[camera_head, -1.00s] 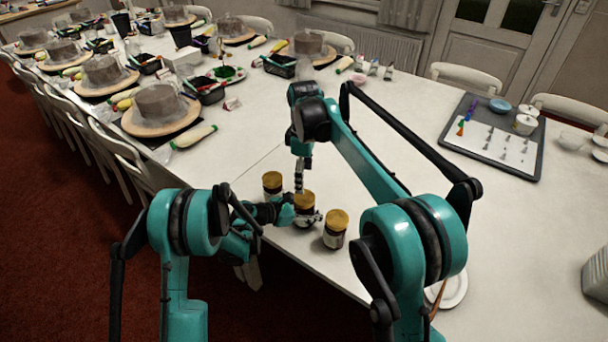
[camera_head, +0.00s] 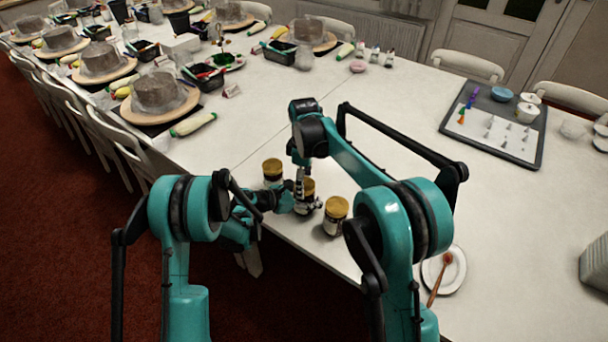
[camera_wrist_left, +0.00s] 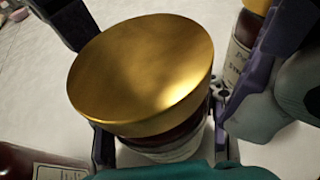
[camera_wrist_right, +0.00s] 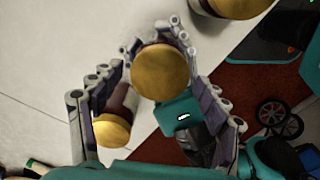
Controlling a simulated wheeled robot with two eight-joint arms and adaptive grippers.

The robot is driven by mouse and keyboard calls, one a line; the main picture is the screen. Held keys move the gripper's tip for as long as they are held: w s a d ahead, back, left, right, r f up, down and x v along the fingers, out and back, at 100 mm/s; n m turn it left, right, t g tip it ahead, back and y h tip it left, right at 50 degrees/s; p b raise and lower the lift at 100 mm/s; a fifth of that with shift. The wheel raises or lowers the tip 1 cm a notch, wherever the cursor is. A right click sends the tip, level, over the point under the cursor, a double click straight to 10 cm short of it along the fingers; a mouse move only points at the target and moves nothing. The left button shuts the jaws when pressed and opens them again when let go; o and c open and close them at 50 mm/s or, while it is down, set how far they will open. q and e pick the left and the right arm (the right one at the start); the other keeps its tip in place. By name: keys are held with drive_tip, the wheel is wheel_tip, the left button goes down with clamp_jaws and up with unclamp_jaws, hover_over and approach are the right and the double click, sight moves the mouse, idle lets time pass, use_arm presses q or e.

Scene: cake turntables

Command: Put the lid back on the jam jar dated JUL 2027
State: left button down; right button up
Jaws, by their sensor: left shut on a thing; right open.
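Three jars with gold lids stand at the table's near edge: a back jar (camera_head: 272,172), a middle jar (camera_head: 307,188) and a front jar (camera_head: 336,218). My left gripper (camera_head: 298,203) is shut on the middle jar's body from the left. In the left wrist view a gold lid (camera_wrist_left: 145,68) sits on this jar (camera_wrist_left: 165,148); I cannot tell whether it is screwed down. My right gripper (camera_wrist_right: 155,75) points down over the middle jar, open, with its fingers either side of that lid. The label dates are not readable.
The other jars stand close on both sides; one shows beside the right gripper's finger in the right wrist view (camera_wrist_right: 112,128). A white plate with a red-tipped utensil (camera_head: 443,270) lies to the right. A dark tray (camera_head: 492,125) is farther back. The table between is clear.

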drive_tip(key=c, duration=1.2)
drive_tip(key=o, duration=1.3)
drive_tip(key=shift+c, duration=0.2)
drive_tip(key=shift+r, duration=2.25)
drive_tip(key=shift+c, duration=0.3)
wheel_tip(320, 180, up, 4)
drive_tip(key=shift+f, duration=0.25)
